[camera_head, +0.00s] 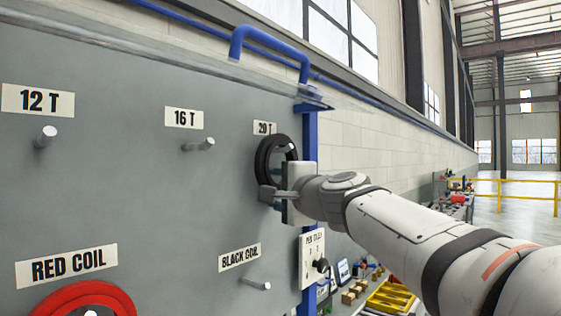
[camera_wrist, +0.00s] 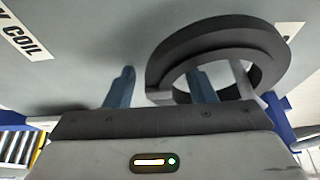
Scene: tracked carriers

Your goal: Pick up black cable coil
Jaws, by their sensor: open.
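The black cable coil (camera_head: 262,162) hangs on a peg under the "20 T" label in the head view. It is a thick dark ring, flat against the grey panel. My gripper (camera_head: 271,193) is at the coil's lower edge and covers part of it. In the wrist view the coil (camera_wrist: 215,40) is at upper right. My gripper (camera_wrist: 161,76) is open there: one finger overlaps the ring's opening, the other is to its left, outside the ring. The ring's left side lies between the fingers. I cannot tell whether either finger touches it.
A bare peg (camera_head: 255,285) sticks out under the "BLACK COIL" label (camera_head: 240,257). Bare pegs also stand under "12 T" and "16 T". A red coil (camera_head: 85,298) is at lower left. A blue post (camera_head: 310,140) edges the panel.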

